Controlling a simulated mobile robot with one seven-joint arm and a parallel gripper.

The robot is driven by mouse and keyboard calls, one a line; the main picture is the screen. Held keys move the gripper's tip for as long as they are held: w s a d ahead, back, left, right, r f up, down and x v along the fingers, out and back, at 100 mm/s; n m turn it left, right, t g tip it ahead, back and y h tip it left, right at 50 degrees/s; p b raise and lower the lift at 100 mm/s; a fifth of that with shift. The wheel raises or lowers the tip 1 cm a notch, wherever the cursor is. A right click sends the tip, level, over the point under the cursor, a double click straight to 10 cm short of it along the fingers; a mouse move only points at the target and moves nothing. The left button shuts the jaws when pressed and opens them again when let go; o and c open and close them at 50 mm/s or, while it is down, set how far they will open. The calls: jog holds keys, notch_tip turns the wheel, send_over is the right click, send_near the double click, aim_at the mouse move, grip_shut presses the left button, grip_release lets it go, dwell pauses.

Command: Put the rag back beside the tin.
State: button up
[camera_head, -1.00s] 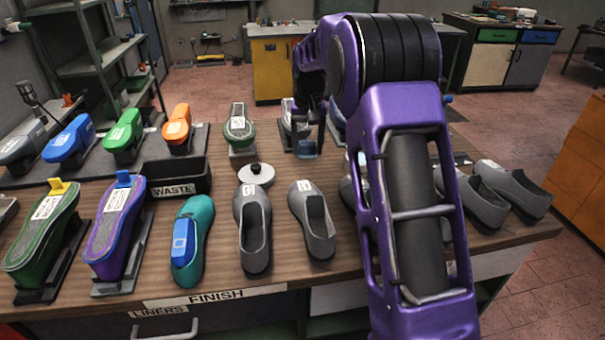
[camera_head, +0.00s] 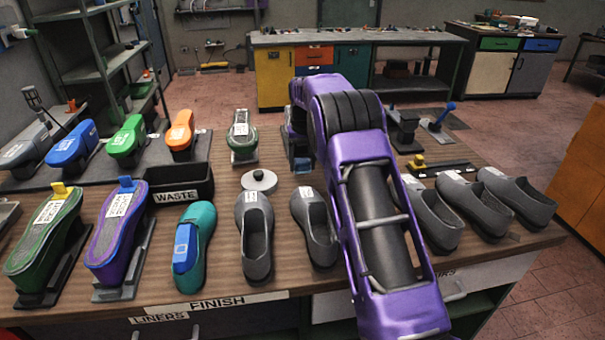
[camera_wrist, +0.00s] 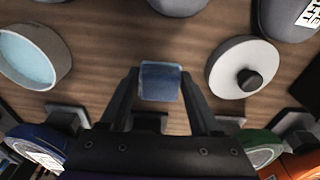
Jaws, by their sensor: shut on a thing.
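My gripper (camera_wrist: 160,90) is shut on a small blue folded cloth, the rag (camera_wrist: 160,80), between its fingertips in the wrist view. A round grey tin (camera_wrist: 35,52) with pale blue contents stands open at the left of that view, apart from the rag. The tin's white lid (camera_wrist: 240,68) with a black knob lies to the right. In the head view the rag (camera_head: 303,165) is a small blue patch under my gripper, right of the lid (camera_head: 258,180). My arm hides the tin there. I cannot tell whether the rag touches the bench.
Grey shoes (camera_head: 254,234) line the bench front, some right of my arm. A teal shoe (camera_head: 193,245), a black waste bin (camera_head: 180,184) and several coloured shoe forms (camera_head: 126,141) stand left. A green form (camera_head: 241,136) stands behind the lid. Bare wood shows around the rag.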

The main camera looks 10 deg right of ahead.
aim_at(302, 173)
jog(key=shift+f, duration=1.75)
jog(key=shift+f, duration=0.1)
jog(key=shift+f, duration=0.15)
jog(key=o, duration=1.3)
notch_tip(302, 173, up, 12)
jog(key=s, duration=0.1)
jog(key=shift+s+r, duration=0.2)
